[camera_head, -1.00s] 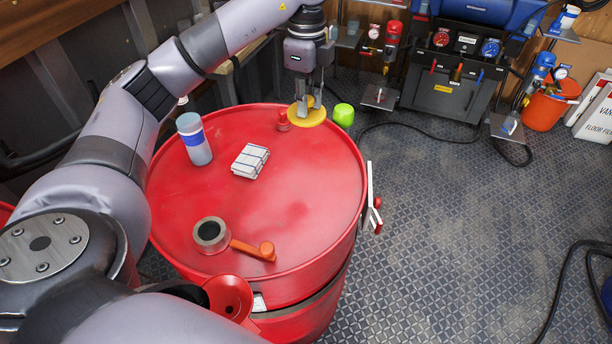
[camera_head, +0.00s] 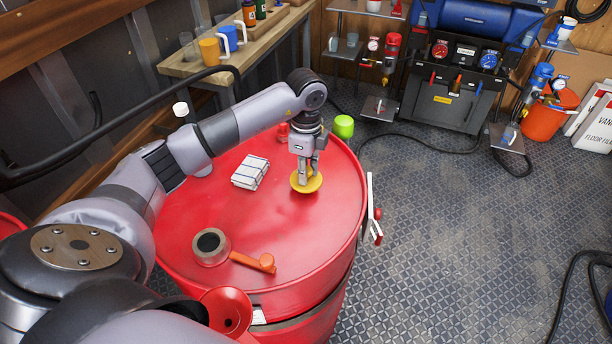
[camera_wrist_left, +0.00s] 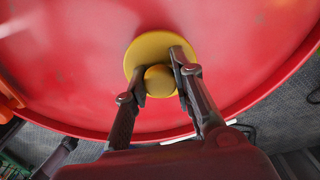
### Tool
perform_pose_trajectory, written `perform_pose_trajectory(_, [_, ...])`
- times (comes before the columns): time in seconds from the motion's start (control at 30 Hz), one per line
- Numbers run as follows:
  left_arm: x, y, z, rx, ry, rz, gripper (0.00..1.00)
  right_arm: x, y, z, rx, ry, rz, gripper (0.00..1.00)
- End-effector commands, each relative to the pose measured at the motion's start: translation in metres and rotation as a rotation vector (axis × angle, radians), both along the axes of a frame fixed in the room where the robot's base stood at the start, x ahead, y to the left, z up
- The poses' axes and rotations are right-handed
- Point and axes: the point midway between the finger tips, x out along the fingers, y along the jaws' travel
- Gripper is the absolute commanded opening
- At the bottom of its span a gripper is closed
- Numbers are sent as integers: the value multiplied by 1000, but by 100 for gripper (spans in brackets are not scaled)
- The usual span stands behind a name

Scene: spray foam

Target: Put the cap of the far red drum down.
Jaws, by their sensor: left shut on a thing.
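The yellow cap (camera_head: 307,182) is a round disc with a knob on top, low over or on the top of the red drum (camera_head: 285,225), near its far right part. I cannot tell whether it touches the drum top. My left gripper (camera_head: 307,174) points down and is shut on the cap's knob. In the left wrist view the cap (camera_wrist_left: 145,53) lies flat against the red drum top, with the fingers of my left gripper (camera_wrist_left: 160,78) on both sides of the knob. My right gripper is not in view.
A white folded cloth or pack (camera_head: 250,172), a tape roll (camera_head: 210,246) and an orange-handled tool (camera_head: 254,262) lie on the drum. A red funnel (camera_head: 230,312) is at the near edge. A lime green object (camera_head: 344,126) is past the far edge. The drum's middle is clear.

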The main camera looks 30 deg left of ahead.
Motion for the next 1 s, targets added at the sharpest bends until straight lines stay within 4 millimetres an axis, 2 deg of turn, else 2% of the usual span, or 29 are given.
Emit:
perform_pose_trajectory(0.1, [-1, 0, -18, 0, 3, 0, 0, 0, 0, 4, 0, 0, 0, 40])
perform_pose_trajectory(0.2, [0, 0, -26, 0, 1, 0, 0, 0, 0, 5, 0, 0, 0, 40])
perform_pose_trajectory(0.6, [0, 0, -33, 0, 1, -1, 0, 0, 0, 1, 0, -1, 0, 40])
perform_pose_trajectory(0.63, [0, 0, -31, 0, 0, -1, 25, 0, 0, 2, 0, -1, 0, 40])
perform_pose_trajectory(0.9, [0, 0, -31, 0, 1, -1, 43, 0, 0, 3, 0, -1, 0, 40])
perform_pose_trajectory(1.0, [0, 0, -31, 0, 1, -1, 43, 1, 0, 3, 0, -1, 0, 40])
